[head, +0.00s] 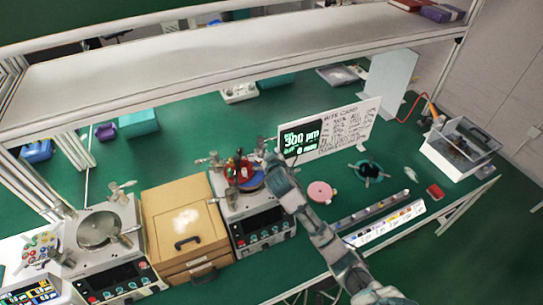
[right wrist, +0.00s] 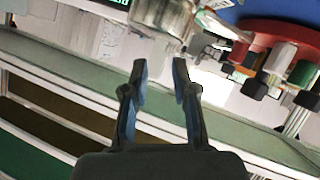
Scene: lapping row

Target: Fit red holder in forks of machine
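The red holder (head: 241,170) sits on the blue plate (head: 250,183) of the middle machine (head: 257,221). In the right wrist view the red holder (right wrist: 265,40) shows at upper right, with dark and green knobs. Metal arms stand around the plate, but I cannot tell whether the holder sits between the forks. My right gripper (right wrist: 160,75) has its two fingers apart with nothing between them, and the holder is off to their right. In the head view, my right arm reaches the machine's right side. My left gripper is not in view.
A tan box (head: 185,228) stands left of the machine, with another machine (head: 103,240) beyond it. A pink disc (head: 321,192), a dark green ring (head: 369,171) and a white sign (head: 343,128) are to the right. A shelf (head: 200,62) spans above the bench.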

